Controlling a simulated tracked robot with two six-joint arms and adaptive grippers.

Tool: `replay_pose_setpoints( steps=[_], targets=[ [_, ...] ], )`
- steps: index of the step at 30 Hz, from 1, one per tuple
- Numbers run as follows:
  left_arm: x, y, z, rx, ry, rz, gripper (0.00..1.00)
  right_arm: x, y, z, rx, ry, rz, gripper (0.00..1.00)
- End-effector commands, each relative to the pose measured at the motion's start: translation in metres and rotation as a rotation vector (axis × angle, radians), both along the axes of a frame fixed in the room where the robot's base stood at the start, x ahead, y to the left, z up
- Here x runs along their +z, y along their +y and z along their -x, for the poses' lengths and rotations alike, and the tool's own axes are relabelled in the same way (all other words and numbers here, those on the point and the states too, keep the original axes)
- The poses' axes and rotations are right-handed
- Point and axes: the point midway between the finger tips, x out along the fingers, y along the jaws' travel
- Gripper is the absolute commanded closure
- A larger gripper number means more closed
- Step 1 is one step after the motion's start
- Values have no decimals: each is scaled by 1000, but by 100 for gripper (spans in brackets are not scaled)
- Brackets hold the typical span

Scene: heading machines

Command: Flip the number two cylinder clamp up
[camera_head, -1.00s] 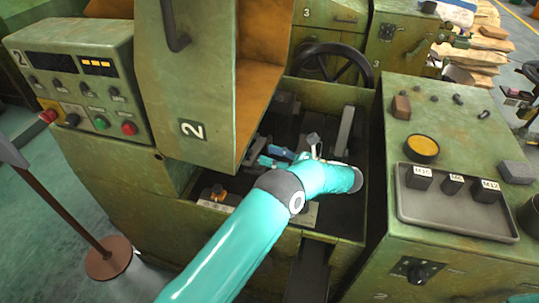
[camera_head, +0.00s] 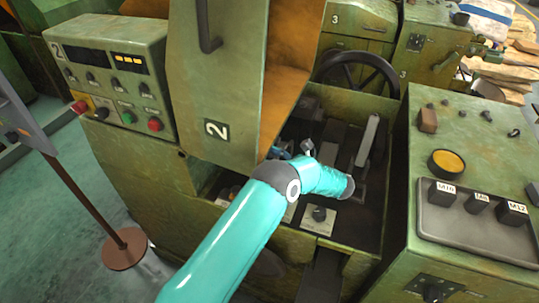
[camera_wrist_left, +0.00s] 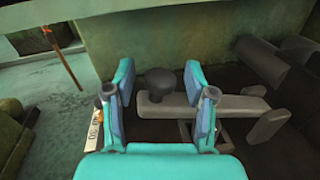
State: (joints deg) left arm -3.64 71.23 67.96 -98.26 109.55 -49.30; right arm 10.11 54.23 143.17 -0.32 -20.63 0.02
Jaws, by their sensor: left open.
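My left gripper (camera_wrist_left: 158,92) is open in the wrist view, its two teal fingers spread with blue pads. A grey clamp bar (camera_wrist_left: 236,103) lies flat and runs between and beyond the fingers to the right. A dark round knob (camera_wrist_left: 160,80) stands at the bar, between the fingers or just past them; contact cannot be told. In the head view my left arm reaches into the bed of machine 2 (camera_head: 216,130), and the gripper (camera_head: 283,152) is mostly hidden behind the arm and cover. My right gripper is not in view.
The tall green cover (camera_head: 215,80) stands close on the left of the bed. A handwheel (camera_head: 358,75) is behind, and a slanted grey bar (camera_head: 367,140) is at right. A white plate (camera_head: 318,217) with a dark knob lies in front. A cabinet with a tray (camera_head: 470,232) borders the right.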

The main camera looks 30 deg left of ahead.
Motion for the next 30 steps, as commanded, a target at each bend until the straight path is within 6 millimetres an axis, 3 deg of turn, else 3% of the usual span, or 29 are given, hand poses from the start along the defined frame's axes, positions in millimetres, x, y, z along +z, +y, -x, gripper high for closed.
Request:
replay_pose_setpoints(
  steps=[6, 15, 16, 30],
  targets=[
    [0, 0, 0, 0, 0, 0, 48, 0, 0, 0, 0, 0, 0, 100],
    [0, -1, -1, -2, 0, 0, 98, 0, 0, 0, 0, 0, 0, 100],
    [0, -1, -1, -2, -1, 0, 100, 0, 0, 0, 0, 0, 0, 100],
    [4, -2, -3, -4, 24, 6, 100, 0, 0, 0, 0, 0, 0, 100]
  ],
)
